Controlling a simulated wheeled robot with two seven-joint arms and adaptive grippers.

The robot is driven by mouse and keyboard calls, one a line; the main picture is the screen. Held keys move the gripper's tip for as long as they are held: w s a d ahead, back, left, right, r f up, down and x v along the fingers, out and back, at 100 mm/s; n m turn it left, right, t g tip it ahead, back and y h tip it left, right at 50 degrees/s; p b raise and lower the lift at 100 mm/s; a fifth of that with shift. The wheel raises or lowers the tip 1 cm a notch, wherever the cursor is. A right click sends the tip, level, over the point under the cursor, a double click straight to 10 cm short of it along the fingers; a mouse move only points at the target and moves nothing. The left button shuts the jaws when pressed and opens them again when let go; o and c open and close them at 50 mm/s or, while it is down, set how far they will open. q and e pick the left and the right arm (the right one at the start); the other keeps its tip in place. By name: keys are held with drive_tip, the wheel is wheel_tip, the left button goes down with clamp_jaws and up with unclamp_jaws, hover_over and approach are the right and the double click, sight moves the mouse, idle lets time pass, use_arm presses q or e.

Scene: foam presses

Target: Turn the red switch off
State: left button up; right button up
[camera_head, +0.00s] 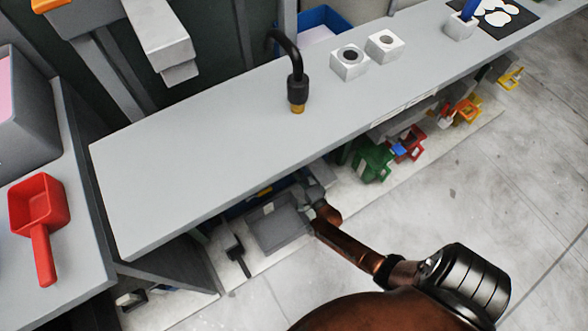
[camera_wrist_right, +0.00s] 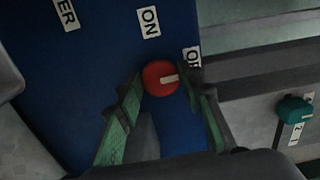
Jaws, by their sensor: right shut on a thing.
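The red switch (camera_wrist_right: 158,85) is a round red knob with a white pointer bar on a blue panel (camera_wrist_right: 100,65). In the right wrist view its pointer lies towards the right. An ON label (camera_wrist_right: 149,21) sits above it, and a partly cut-off label starting with O (camera_wrist_right: 191,58) is at its upper right. My right gripper (camera_wrist_right: 163,78) has its green-padded fingers on either side of the knob, shut on it. In the head view my right gripper (camera_head: 312,194) reaches under the bench's front edge; the switch is hidden there. My left gripper is not in view.
The long grey bench (camera_head: 200,150) overhangs my right gripper. A black curved pipe (camera_head: 290,62) and two white blocks stand on it. A teal knob (camera_wrist_right: 295,108) is at the right of the wrist view. A red scoop (camera_head: 40,210) lies at the left. The floor in front is open.

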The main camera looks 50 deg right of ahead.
drive_tip(key=shift+s+d+f+m, duration=0.1)
drive_tip(key=shift+m, duration=0.2)
idle(0.4)
drive_tip(key=o, duration=0.9)
drive_tip(key=shift+o, duration=1)
drive_tip(key=v, duration=1.2)
